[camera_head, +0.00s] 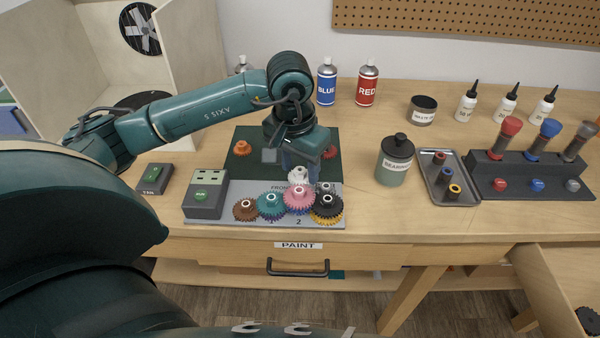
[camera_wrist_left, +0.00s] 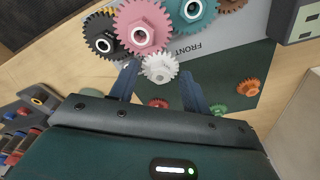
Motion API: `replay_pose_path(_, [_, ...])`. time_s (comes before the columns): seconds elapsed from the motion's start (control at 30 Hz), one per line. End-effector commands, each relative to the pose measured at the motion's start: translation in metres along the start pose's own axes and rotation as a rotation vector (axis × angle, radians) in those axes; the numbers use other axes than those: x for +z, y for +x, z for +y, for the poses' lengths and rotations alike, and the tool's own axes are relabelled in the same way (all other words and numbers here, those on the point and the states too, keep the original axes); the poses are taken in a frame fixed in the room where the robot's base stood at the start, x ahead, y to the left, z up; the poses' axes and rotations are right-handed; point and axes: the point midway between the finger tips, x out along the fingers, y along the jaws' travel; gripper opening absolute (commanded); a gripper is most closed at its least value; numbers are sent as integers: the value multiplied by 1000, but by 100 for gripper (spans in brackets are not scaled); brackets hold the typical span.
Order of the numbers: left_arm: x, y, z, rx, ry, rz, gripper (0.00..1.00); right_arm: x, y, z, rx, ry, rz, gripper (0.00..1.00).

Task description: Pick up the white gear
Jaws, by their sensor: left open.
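The white gear (camera_head: 298,175) sits on the dark green mat by the back edge of the grey plate, behind the pink gear (camera_head: 299,199). My left gripper (camera_head: 299,166) is open and points down over it, partly covering it in the head view. In the left wrist view the white gear (camera_wrist_left: 159,68) appears between the two blue fingertips, with a finger on either side. I cannot tell whether the fingers touch it. My right gripper is not in view.
Brown (camera_head: 246,208), teal (camera_head: 270,205) and black (camera_head: 326,205) gears stand in a row with the pink one, close to the white gear. An orange gear (camera_head: 242,148) lies on the mat (camera_head: 246,170). A green jar (camera_head: 395,160) and a metal tray (camera_head: 430,160) are to the right.

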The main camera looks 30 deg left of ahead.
Motion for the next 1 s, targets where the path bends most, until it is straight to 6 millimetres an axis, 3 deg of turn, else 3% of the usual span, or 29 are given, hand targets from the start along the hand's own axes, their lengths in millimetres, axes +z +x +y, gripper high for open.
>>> replay_pose_path(0.57, [0, 0, 0, 0, 0, 0, 2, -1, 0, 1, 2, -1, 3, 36])
replay_pose_path(0.83, [-1, -3, 0, 0, 0, 1, 0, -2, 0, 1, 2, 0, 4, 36])
replay_pose_path(1.0, [-4, -25, 0, -1, 0, 7, 0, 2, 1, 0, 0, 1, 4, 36])
